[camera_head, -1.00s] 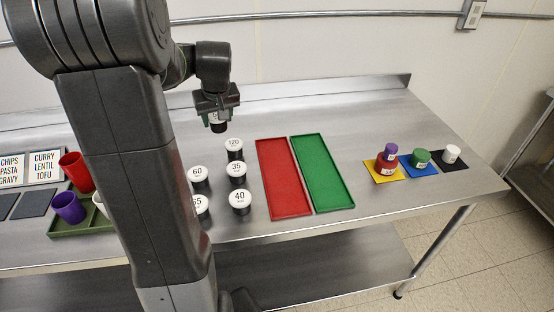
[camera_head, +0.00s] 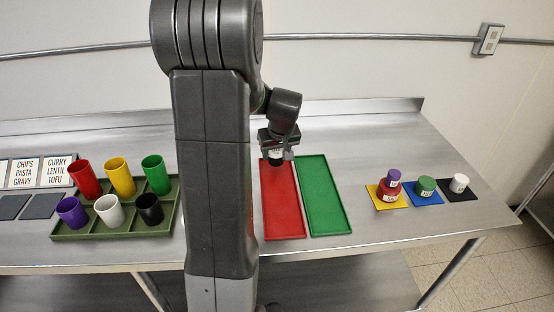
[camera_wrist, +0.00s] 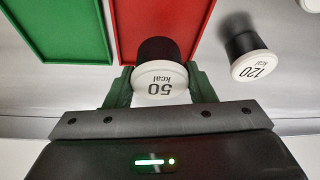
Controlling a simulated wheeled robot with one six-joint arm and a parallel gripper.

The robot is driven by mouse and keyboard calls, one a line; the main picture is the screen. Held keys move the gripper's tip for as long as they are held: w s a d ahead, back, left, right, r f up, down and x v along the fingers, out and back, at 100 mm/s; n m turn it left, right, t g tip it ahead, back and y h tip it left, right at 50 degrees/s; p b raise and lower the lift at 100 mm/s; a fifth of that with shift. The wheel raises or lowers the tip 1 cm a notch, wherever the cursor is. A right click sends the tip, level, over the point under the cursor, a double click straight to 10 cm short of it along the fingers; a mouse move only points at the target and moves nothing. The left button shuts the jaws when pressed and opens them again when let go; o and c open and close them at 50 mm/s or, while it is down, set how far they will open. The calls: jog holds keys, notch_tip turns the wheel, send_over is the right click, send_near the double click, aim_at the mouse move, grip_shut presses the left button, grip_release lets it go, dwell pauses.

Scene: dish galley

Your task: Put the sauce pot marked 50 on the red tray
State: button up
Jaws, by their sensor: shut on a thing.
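The sauce pot marked 50 (camera_wrist: 160,78) has a white lid and a dark body. My gripper (camera_head: 276,150) is shut on it, with one green finger on each side of the lid in the wrist view. In the head view the pot (camera_head: 276,160) hangs below my gripper at the far end of the red tray (camera_head: 285,205). In the wrist view the red tray (camera_wrist: 128,28) lies behind the pot. I cannot tell how high the pot is above it. The visible part of the red tray is empty.
A green tray (camera_head: 325,200) lies right of the red one, empty. A pot marked 120 (camera_wrist: 248,55) stands beside the red tray. Coloured mats with small pots (camera_head: 425,188) are farther right. Several cups stand at an olive rack (camera_head: 95,232) on the left.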

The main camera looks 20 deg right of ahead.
aim_at(277, 154)
jog(key=shift+f, duration=1.5)
jog(key=o, duration=1)
jog(key=shift+r, duration=0.4)
jog(key=v, duration=1.1)
jog(key=shift+s+r, duration=0.15)
jog(key=shift+r, duration=0.1)
